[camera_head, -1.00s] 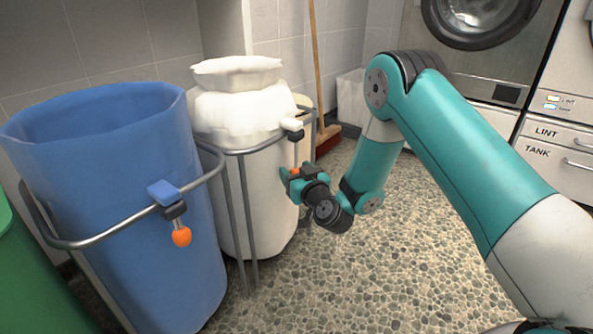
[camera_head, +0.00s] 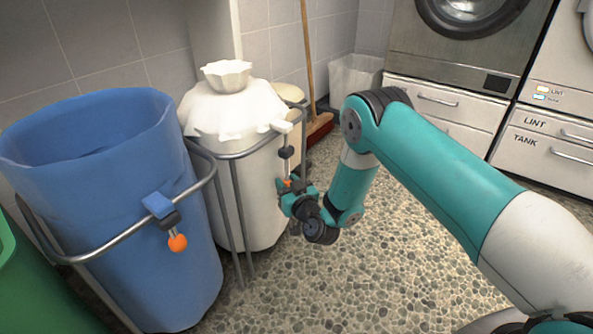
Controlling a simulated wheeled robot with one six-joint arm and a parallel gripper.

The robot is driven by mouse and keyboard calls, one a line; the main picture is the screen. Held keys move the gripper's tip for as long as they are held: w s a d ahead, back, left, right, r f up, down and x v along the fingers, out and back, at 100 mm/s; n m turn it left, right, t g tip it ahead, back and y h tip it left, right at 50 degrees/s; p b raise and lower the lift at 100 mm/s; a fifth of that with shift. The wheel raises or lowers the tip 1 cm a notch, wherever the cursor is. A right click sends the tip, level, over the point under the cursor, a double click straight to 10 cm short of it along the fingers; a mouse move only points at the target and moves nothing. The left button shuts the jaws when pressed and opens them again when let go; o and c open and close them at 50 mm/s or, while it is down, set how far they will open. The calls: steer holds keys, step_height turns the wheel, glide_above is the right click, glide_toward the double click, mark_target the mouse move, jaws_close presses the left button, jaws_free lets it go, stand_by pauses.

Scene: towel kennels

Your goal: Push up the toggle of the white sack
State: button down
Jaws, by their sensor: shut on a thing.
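The white sack (camera_head: 228,108) hangs in a metal frame left of centre. Its top is gathered into a narrow neck with a small frilled mouth (camera_head: 227,74). A white block (camera_head: 281,127) sits at its rim. Below the block is a dark toggle (camera_head: 286,152), and under that an orange ball (camera_head: 287,183). My gripper (camera_head: 288,186) is shut on the orange ball, below the dark toggle. My fingers hide part of the ball.
A blue sack (camera_head: 95,180) in a metal frame, with its own orange ball (camera_head: 177,243), stands at the left. A green bin (camera_head: 25,285) is at the lower left. A broom (camera_head: 307,60) leans behind.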

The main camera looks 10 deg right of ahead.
steer(key=shift+f, duration=0.25)
steer(key=c, duration=0.8)
jaws_free()
steer(key=shift+b+v, duration=5.45)
steer(key=shift+v, duration=3.3)
steer(key=shift+d, duration=0.1)
